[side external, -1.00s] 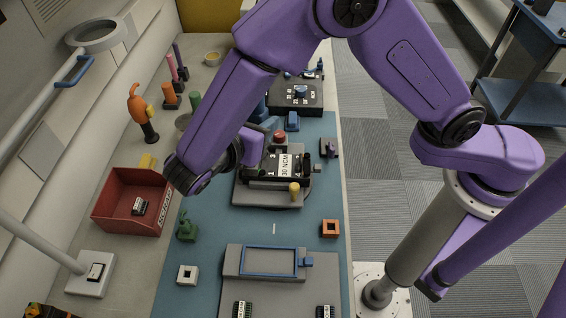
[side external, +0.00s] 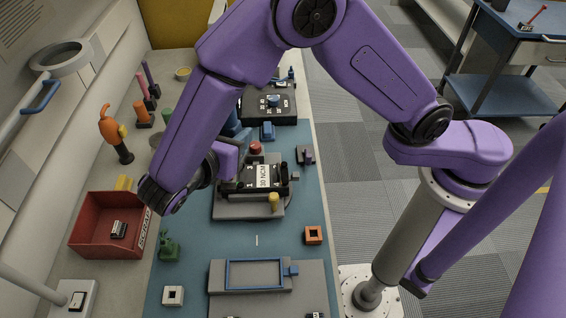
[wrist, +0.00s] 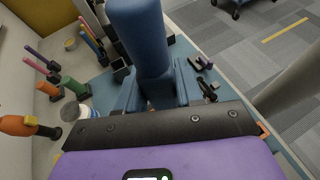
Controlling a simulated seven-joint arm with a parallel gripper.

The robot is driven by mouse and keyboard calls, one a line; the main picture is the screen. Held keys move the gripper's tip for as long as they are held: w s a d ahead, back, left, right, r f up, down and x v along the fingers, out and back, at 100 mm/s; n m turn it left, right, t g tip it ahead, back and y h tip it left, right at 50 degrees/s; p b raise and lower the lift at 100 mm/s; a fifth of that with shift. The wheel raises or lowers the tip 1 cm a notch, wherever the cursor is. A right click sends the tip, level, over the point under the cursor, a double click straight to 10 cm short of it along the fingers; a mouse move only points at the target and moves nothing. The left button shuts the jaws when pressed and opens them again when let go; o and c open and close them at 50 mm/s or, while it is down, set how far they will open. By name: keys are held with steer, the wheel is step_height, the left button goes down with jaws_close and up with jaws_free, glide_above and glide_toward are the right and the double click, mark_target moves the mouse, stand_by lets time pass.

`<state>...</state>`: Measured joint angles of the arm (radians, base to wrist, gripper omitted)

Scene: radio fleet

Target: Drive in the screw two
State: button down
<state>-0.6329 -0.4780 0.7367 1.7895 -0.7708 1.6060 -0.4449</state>
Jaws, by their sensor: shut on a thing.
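The black unit with a white "30 NCM" label (side external: 263,176) sits on a grey fixture (side external: 245,212) on the blue mat. In the wrist view, my gripper (wrist: 160,98) is shut on a thick blue cylindrical handle (wrist: 138,35), which stands up between the jaws. In the side view, the fingers are hidden behind my purple wrist, just left of the labelled unit. The lower end of the blue tool is hidden, so I cannot tell whether it touches anything. Screw two cannot be made out in either view.
A red scrap bin (side external: 83,232) stands left of the mat. A yellow-knobbed post (side external: 274,200) and a red button (side external: 255,147) flank the unit. A blue-framed fixture (side external: 225,275) is in front, a black box (side external: 258,108) behind. Upright coloured tools (side external: 141,113) stand at left.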

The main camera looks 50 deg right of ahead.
stand_by(0.3)
steer(key=s+d+r+m+g+h, duration=0.1)
steer(key=s+d+m+g, duration=0.3)
steer(key=d, duration=0.6)
steer(key=shift+g, duration=0.6)
steer(key=shift+w+d+f, duration=0.1)
steer(key=shift+w+f, duration=0.05)
steer(key=shift+f, duration=1.1)
steer(key=shift+w+d+f, duration=0.1)
steer(key=shift+w+f, duration=0.05)
steer(key=shift+f, duration=1.05)
steer(key=shift+f, duration=0.65)
stand_by(1.0)
steer(key=shift+r, duration=0.1)
steer(key=shift+r, duration=2.45)
steer(key=shift+w, duration=0.15)
